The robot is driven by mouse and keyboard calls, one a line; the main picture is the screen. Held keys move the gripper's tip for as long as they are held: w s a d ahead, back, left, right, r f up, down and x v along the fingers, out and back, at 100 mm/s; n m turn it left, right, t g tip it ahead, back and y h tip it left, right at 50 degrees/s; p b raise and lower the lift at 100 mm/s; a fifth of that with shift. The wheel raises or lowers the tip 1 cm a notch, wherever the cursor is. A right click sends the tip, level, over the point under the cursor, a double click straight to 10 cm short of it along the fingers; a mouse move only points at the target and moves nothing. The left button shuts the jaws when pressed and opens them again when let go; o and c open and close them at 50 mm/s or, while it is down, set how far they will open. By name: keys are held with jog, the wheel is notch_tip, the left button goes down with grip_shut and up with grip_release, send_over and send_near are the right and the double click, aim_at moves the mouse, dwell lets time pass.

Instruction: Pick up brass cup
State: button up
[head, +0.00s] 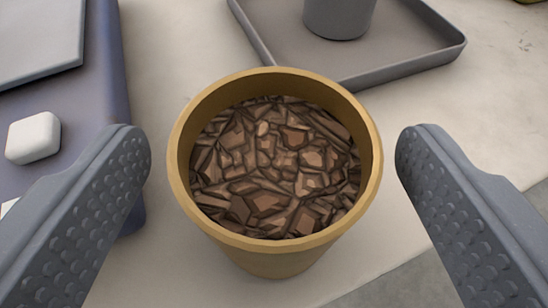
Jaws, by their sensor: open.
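The brass cup (276,262) stands upright on the pale tabletop in the middle of the head view. It is filled with brown, angular chunks to a little below its rim. My gripper (272,155) is open, with one grey, dimpled finger on each side of the cup. Both fingers look apart from the cup wall, with a gap on each side. The cup's lower back is hidden by its own rim.
A blue-grey machine body (100,80) with a white button (33,138) lies close at the left. A grey tray (405,68) holding a grey cup (338,16) stands behind at the right. The pale table (170,50) has its edge at the lower right.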

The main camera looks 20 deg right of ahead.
aim_at(274, 113)
jog(key=b+x, duration=0.1)
jog(key=x, duration=0.3)
jog(key=shift+f, duration=0.15)
jog(key=c, duration=1.1)
